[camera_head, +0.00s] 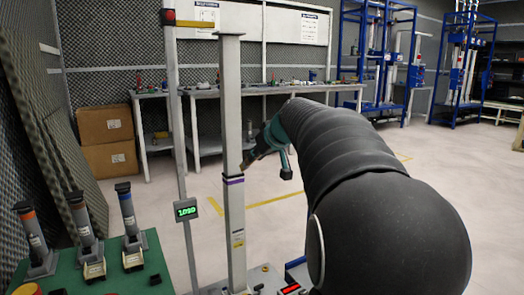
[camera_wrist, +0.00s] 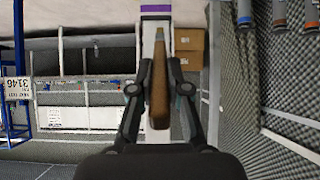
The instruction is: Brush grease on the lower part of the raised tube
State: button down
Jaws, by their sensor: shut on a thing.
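The raised tube (camera_head: 233,120) is a tall pale grey square column standing upright in the middle of the head view. It has a dark ring and a purple band partway down. The band also shows at the top of the wrist view (camera_wrist: 155,8). My gripper (camera_wrist: 160,72) is shut on a brush with a brown wooden handle (camera_wrist: 159,108). In the head view, my gripper (camera_head: 262,148) is right of the tube, with the brush tip pointing down-left at its side near the dark ring. I cannot tell whether the tip touches the tube.
Several upright tools with coloured bands (camera_head: 128,215) stand in holders on a green table (camera_head: 150,272) at lower left. A thin post with a lit display (camera_head: 186,209) stands just left of the tube. Cardboard boxes (camera_head: 108,140) and workbenches stand behind. Floor at right is open.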

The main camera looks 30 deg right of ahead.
jog(key=r, duration=0.2)
jog(key=s+r, duration=0.1)
jog(key=shift+d+r+t, duration=0.2)
jog(key=shift+d+t, duration=0.1)
jog(key=shift+t, duration=0.1)
jog(key=w+p, duration=0.2)
jog(key=w, duration=0.1)
jog(key=shift+w+r, duration=0.1)
jog(key=shift+w, duration=0.1)
jog(key=shift+w+a+p, duration=0.1)
jog(key=shift+w+p, duration=0.8)
jog(key=shift+w, duration=0.9)
notch_tip(320, 180, up, 12)
jog(key=p, duration=0.7)
jog(key=shift+f, duration=0.2)
dwell(0.3)
